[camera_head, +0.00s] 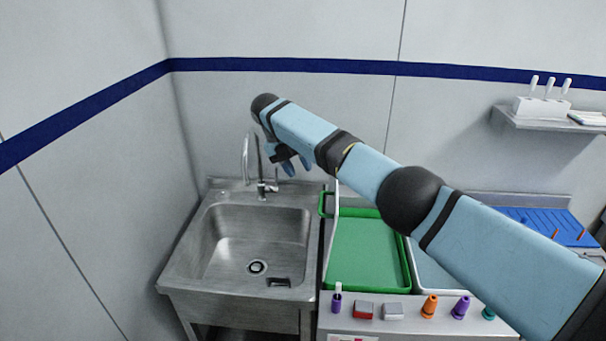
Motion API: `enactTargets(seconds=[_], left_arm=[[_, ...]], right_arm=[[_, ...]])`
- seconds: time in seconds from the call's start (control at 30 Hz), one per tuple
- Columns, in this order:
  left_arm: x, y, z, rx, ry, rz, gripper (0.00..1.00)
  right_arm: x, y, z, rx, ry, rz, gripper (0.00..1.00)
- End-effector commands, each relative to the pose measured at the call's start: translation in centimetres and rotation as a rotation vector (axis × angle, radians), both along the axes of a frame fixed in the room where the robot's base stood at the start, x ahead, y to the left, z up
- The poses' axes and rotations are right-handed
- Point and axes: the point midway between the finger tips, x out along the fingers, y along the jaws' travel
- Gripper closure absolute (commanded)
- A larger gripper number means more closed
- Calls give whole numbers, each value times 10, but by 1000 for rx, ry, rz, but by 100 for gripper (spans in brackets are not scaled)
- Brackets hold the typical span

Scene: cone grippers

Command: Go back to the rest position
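My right arm comes in from the lower right and reaches up and across to the left. My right gripper (289,164) hangs below its far end, above the back right of the sink, near the faucet. It is small here and partly behind the arm, with bluish fingertips. I see no object in it, but I cannot tell how far its fingers are apart. My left arm and gripper are not in the view.
A steel sink (218,225) with a tall faucet (261,187) stands at left. Beside it is a green tray (368,250). A shelf (545,121) is at right.

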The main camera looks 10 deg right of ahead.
Motion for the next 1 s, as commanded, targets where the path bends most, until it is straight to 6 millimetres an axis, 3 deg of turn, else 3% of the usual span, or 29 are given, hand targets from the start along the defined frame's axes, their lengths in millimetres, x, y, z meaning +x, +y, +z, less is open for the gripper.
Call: enactTargets(seconds=[0.37, 0.47, 0.57, 0.67, 0.8, 1.0], left_arm=[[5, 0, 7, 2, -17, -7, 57], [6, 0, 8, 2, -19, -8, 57], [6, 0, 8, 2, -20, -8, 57], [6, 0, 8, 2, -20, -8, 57], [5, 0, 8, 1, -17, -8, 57], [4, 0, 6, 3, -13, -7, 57]], right_arm=[[-1, 2, 5, 0, 0, -1, 62], [-2, 4, -2, 5, -4, -6, 62], [-8, 12, -33, 32, -33, -29, 62], [-21, 28, -89, 97, -96, -92, 62], [-54, 55, -177, 238, -208, -255, 62], [-114, 83, -274, 459, -337, -581, 62]])
